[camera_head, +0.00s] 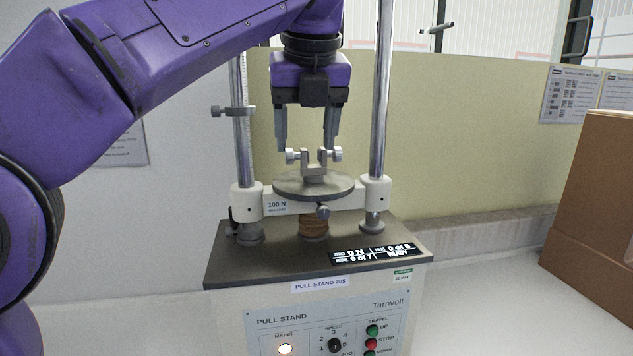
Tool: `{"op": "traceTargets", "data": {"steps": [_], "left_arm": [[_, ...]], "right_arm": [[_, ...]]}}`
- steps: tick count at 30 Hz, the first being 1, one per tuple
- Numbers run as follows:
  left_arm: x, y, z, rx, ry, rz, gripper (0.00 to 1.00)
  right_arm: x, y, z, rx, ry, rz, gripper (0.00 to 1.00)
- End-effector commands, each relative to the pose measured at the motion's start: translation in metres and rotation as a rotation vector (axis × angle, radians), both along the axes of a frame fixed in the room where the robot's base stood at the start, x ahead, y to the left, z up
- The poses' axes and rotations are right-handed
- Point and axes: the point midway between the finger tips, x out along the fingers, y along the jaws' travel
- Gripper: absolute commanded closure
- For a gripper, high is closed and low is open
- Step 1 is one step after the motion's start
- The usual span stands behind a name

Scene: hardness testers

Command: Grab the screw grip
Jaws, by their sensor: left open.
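The screw grip (314,164) is a small metal clamp with a screw knob on each side. It stands on the round metal plate (313,187) of the pull stand (322,272). My left gripper (307,144) points straight down above the screw grip, with its two fingers apart and nothing held between them. The fingertips are close to the height of the screw knobs; I cannot tell whether they touch. My right gripper is not in view.
Two upright metal columns (381,90) stand on either side of the grip. A clamp (233,111) juts from the left column. A cardboard box (597,205) sits at the right. Bare white surface (490,310) lies between the stand and the box.

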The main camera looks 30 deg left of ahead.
Motion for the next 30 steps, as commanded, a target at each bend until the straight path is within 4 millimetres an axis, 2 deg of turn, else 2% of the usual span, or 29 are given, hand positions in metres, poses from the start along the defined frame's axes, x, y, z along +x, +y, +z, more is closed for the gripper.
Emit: {"op": "traceTargets", "data": {"steps": [1,5,7,12,19,22,25,28,30], "left_arm": [[0.001,-0.001,-0.017,0.0,0.001,-0.002,0.37],[0.001,-0.002,-0.031,0.0,0.001,-0.005,0.37],[0.003,-0.002,-0.03,0.001,0.002,-0.006,0.37],[0.023,0.014,-0.017,0.004,0.004,-0.003,0.37],[0.05,0.034,-0.018,0.005,0.006,-0.005,0.37],[0.058,0.041,-0.021,0.001,0.003,-0.002,0.37],[0.066,0.047,-0.027,-0.001,0.002,-0.002,0.37],[0.074,0.053,-0.026,-0.001,0.002,-0.002,0.37],[0.084,0.062,-0.023,0.0,0.003,-0.001,0.37]], "right_arm": [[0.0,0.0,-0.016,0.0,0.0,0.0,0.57],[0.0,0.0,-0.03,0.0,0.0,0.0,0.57],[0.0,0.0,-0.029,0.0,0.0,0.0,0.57],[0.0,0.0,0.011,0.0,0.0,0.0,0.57],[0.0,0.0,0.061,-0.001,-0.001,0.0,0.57],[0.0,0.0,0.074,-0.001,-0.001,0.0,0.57],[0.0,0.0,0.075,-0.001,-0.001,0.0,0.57],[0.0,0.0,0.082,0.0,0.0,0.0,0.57],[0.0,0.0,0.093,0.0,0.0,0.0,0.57]]}}
